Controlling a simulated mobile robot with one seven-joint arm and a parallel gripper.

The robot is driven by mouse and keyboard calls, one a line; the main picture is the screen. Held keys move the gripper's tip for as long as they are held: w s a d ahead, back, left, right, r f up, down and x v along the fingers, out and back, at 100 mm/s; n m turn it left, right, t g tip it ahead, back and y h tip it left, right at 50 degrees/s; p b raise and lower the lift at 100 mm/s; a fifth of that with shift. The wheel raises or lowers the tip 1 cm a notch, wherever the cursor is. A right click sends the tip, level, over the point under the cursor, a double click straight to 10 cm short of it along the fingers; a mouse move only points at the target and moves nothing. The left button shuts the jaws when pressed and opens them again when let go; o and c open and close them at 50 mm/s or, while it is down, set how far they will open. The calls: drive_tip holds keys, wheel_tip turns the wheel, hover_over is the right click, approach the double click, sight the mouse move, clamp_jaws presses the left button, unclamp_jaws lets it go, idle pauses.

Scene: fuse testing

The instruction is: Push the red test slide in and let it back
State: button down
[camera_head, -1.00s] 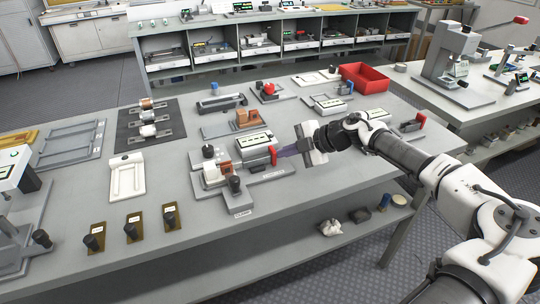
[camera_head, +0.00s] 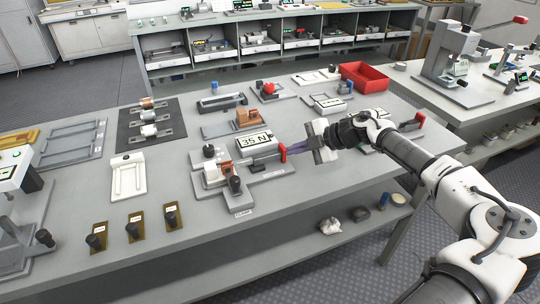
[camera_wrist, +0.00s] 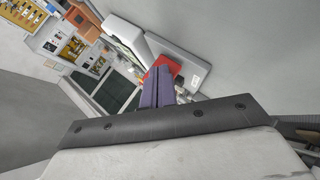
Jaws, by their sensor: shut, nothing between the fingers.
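The red test slide (camera_head: 283,152) is an upright red plate on a silver rod at the right end of the test fixture (camera_head: 272,174) on the grey bench. My gripper (camera_head: 290,151) is shut and empty, with its purple fingertips at the red plate's right face. I cannot tell whether they touch it. A white gauge (camera_head: 258,141) behind the rod reads 35 N. In the wrist view the red slide (camera_wrist: 167,63) shows just past my closed fingers (camera_wrist: 158,86), which hide part of it.
A copper-coloured block (camera_head: 224,167) and black knobs (camera_head: 235,184) stand at the fixture's left end. A second red-ended fixture (camera_head: 420,119) is behind my arm. A red bin (camera_head: 364,76) stands at the back right. The bench front, right of the fixture, is clear.

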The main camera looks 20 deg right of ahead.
drive_tip(key=shift+d+r+p, duration=0.3)
drive_tip(key=shift+d+r, duration=0.05)
drive_tip(key=shift+d, duration=0.5)
drive_tip(key=shift+d+r+p, duration=0.25)
drive_tip(key=shift+d+r, duration=0.05)
drive_tip(key=shift+d, duration=0.5)
drive_tip(key=shift+d+r+p, duration=0.3)
drive_tip(key=shift+d+r, duration=0.05)
drive_tip(key=shift+d, duration=0.5)
